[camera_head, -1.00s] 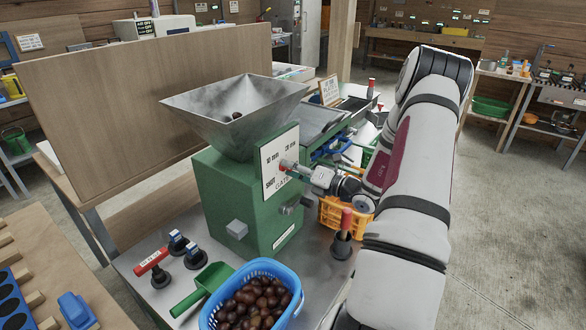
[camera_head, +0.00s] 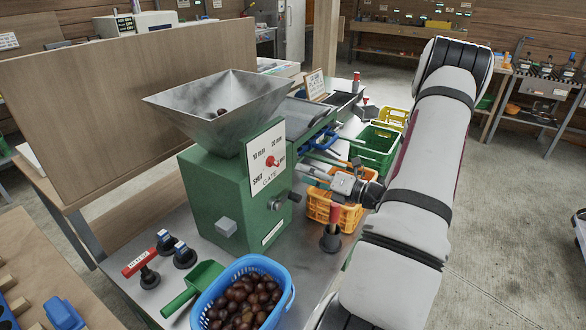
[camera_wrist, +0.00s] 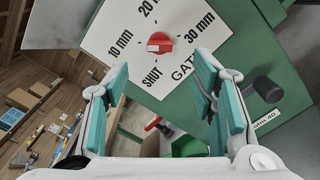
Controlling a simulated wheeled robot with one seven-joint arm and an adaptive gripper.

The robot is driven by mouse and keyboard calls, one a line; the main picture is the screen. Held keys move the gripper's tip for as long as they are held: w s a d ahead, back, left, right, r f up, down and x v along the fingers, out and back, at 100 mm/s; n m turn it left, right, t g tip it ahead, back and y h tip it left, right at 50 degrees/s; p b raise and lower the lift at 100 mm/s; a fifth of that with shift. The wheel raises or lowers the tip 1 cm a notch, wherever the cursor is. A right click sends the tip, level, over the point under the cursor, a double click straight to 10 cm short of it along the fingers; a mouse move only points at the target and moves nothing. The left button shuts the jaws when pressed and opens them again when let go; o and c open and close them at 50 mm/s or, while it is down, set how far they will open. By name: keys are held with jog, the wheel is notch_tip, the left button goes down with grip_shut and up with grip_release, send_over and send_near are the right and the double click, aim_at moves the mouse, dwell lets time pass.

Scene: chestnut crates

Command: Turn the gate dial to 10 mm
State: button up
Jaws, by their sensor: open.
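The gate dial is a round red knob (camera_wrist: 160,43) with a white mark on a white plate (camera_wrist: 118,30). The plate reads SHUT, 10 mm, 20 mm and 30 mm around it. I cannot tell surely which label the mark points at. The knob (camera_head: 271,161) also shows in the head view, on the green hopper machine (camera_head: 215,200). My gripper (camera_wrist: 160,68) is open and empty, its teal-padded fingers apart on either side below the knob in the wrist view. In the head view my gripper (camera_head: 308,168) stands off to the right of the plate, clear of the knob.
A crank (camera_head: 283,202) sticks out below the plate. An orange crate (camera_head: 345,217) and a red-handled lever (camera_head: 333,235) are under and near my gripper. A blue basket (camera_head: 283,285) of chestnuts and a green scoop (camera_head: 195,288) stand at the front.

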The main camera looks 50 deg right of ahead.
jog(key=shift+s+d, duration=0.15)
jog(key=shift+s, duration=1.05)
